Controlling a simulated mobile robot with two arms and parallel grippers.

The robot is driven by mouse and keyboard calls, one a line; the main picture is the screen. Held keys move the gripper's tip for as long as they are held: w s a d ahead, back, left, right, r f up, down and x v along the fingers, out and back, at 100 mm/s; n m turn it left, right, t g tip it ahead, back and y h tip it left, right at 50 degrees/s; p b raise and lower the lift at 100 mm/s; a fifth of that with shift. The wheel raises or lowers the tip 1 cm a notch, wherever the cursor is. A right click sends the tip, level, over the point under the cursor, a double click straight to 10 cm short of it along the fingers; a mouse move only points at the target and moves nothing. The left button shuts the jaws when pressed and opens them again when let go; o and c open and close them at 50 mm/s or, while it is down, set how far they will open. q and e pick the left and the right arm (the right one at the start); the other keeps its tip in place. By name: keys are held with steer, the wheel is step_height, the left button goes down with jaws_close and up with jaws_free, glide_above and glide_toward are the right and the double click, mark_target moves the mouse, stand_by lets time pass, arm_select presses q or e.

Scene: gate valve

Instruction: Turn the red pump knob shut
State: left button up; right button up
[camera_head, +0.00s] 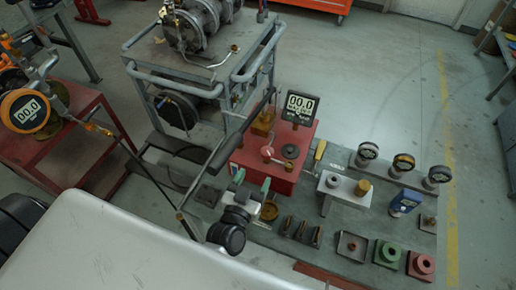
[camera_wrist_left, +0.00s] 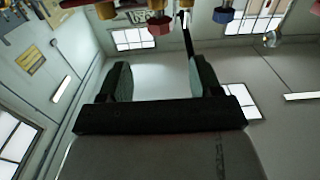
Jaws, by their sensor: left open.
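A dark red knob (camera_wrist_left: 160,25) and a blue knob (camera_wrist_left: 223,14) show at the top edge; I cannot tell whether that red one is the pump's.
A long dark lever (camera_head: 240,133) rises diagonally beside the pump. Several gauges (camera_head: 403,162), a grey block (camera_head: 345,189), and green (camera_head: 387,254) and red (camera_head: 420,265) fittings stand to the right. A metal frame with a tank (camera_head: 178,110) is at the left back.

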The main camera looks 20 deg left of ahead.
mark_target(265, 156)
arm_select(q)
steer(key=w+p, duration=0.1)
steer(key=w, duration=0.8)
steer(key=shift+w+d+p, duration=0.1)
steer(key=shift+w+p, duration=0.25)
steer(key=shift+w, duration=0.05)
steer(key=c, duration=0.9)
